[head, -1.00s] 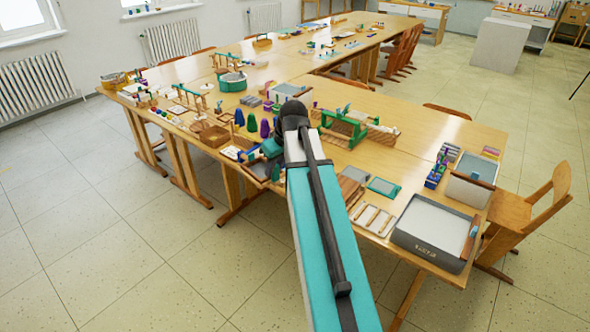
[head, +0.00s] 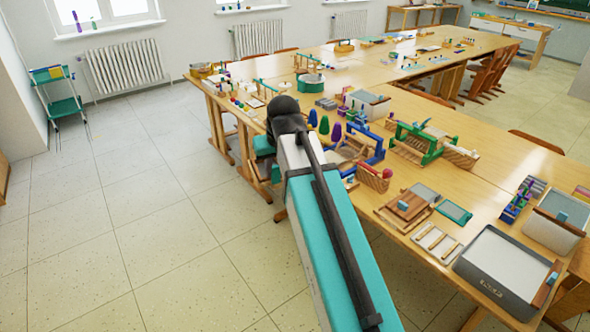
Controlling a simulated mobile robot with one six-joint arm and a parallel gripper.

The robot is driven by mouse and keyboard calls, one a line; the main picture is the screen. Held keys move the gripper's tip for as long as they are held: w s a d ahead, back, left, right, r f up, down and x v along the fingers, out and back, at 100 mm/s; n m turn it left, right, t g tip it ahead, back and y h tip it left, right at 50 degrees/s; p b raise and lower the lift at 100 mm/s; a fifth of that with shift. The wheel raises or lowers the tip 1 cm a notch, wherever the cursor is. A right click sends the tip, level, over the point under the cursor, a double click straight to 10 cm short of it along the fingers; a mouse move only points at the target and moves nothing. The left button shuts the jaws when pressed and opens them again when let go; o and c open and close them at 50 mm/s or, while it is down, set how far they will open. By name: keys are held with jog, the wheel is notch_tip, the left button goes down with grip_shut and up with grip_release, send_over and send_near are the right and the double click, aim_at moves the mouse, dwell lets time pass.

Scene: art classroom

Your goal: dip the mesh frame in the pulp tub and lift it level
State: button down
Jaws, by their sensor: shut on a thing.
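The grey tub (head: 468,272) with a whitish fill and a dark label on its side stands at the front right of the near table; it looks like the pulp tub. A small flat piece with a green rim (head: 454,212) and a grey panel lies left of and behind it. A wooden frame (head: 389,214) lies further left. I cannot tell whether either is the mesh frame. My arm reaches from the bottom centre to the table's left front edge, where its far part bends down. My gripper is hidden behind the arm, with anything it holds.
A white tray with wooden rods (head: 437,243) lies beside the tub. A grey bin (head: 551,232) stands behind it. A green loom-like stand (head: 418,144) and a blue stand (head: 372,143) are further back. The floor (head: 150,225) left of the table is clear.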

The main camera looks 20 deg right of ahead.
jog(key=shift+s+a+r, duration=0.1)
jog(key=shift+a+r, duration=0.1)
jog(key=shift+a, duration=0.7)
jog(key=shift+a+r, duration=0.15)
jog(key=shift+a, duration=0.7)
jog(key=shift+a, duration=0.1)
jog(key=shift+a, duration=0.9)
jog(key=shift+s, duration=0.1)
